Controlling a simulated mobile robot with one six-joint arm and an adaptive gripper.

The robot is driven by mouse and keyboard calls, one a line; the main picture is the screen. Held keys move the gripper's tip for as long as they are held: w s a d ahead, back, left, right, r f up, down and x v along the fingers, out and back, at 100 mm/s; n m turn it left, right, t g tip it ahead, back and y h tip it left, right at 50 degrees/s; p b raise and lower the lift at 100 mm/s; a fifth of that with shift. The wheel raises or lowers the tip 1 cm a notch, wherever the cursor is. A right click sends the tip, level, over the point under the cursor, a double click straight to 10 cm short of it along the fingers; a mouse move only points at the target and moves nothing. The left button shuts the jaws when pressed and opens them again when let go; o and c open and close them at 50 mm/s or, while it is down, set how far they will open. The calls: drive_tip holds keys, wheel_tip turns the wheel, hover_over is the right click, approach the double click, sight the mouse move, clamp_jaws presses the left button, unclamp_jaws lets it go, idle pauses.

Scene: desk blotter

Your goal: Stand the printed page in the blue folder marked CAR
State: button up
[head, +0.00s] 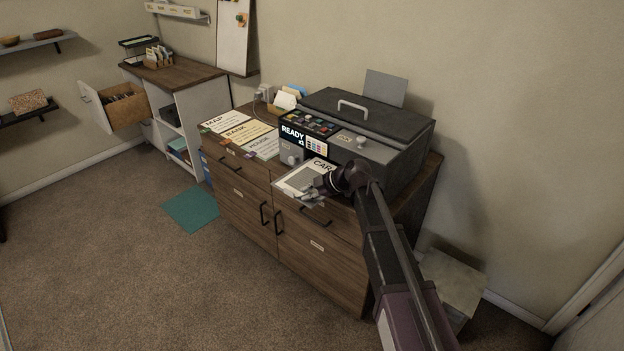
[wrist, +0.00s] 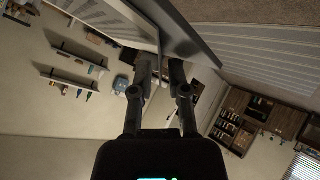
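The printed page marked CAR (head: 297,178) lies at the front of the printer (head: 385,150), over the cabinet's front edge. My gripper (head: 311,196) is at the page's near edge, just under the printer's front. In the wrist view my gripper's two fingers (wrist: 160,72) stand apart, with a thin pale edge, seemingly the page's, between them. Whether they touch it I cannot tell. Flat sheets or folders marked MAP (head: 216,120), BANK (head: 243,132) and one partly readable as HOUSE (head: 263,145) lie left of the printer. I cannot make out a blue folder marked CAR.
The wooden cabinet (head: 240,205) carries the printer. A teal mat (head: 192,208) lies on the carpet. A side unit (head: 178,75) with an open drawer (head: 125,108) stands back left. The front-left floor is clear.

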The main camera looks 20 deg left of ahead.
drive_tip(key=shift+c, duration=0.2)
clamp_jaws()
drive_tip(key=shift+r, duration=0.15)
